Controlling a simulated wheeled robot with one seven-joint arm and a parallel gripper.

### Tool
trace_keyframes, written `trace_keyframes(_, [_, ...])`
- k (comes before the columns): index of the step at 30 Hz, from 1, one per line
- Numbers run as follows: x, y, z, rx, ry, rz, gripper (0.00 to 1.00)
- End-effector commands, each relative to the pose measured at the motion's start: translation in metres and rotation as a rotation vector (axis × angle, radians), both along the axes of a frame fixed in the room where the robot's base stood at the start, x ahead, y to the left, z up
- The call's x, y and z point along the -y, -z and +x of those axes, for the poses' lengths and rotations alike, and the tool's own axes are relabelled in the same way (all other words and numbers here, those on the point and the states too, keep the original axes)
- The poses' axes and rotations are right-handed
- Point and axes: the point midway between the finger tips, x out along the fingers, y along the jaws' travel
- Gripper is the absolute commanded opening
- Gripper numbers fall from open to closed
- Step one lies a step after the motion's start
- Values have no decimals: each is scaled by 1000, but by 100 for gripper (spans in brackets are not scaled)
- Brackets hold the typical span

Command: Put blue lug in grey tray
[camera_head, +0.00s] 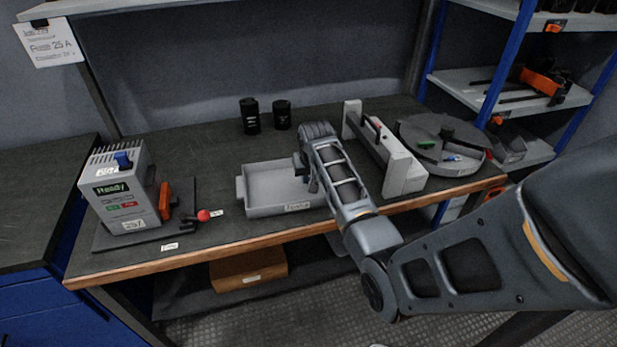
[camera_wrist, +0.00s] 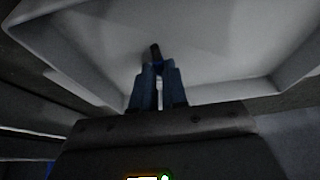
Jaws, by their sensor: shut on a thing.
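The grey tray (camera_head: 272,184) lies on the middle of the bench, and in the head view its visible floor is bare. My gripper (camera_head: 305,172) is over the tray's right end. In the wrist view my gripper (camera_wrist: 159,75) points at the tray's pale inside (camera_wrist: 220,45). It is shut on a small dark part (camera_wrist: 155,52), whose tip shows between the fingers. I cannot tell from its colour whether it is the blue lug. Most of it is hidden by the fingers. A small bluish piece (camera_head: 452,158) lies on the round grey turntable (camera_head: 425,128) at right.
A grey powered box (camera_head: 120,190) and a red-knobbed lever (camera_head: 203,215) stand left of the tray. Two black capacitors (camera_head: 250,116) stand behind it. A grey upright frame (camera_head: 400,172) stands between tray and turntable. A green piece (camera_head: 425,144) is on the turntable.

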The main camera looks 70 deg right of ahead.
Motion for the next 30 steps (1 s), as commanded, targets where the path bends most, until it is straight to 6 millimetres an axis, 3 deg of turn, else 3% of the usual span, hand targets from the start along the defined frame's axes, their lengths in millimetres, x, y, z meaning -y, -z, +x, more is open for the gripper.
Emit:
trace_keyframes(18, [0, 15, 0, 1, 0, 1, 0])
trace_keyframes(19, [0, 14, 0, 1, 0, 0, 16])
trace_keyframes(24, [0, 14, 0, 1, 0, 0, 32])
trace_keyframes(26, [0, 13, 0, 1, 0, 0, 38])
trace_keyframes(30, [0, 13, 0, 1, 0, 0, 38])
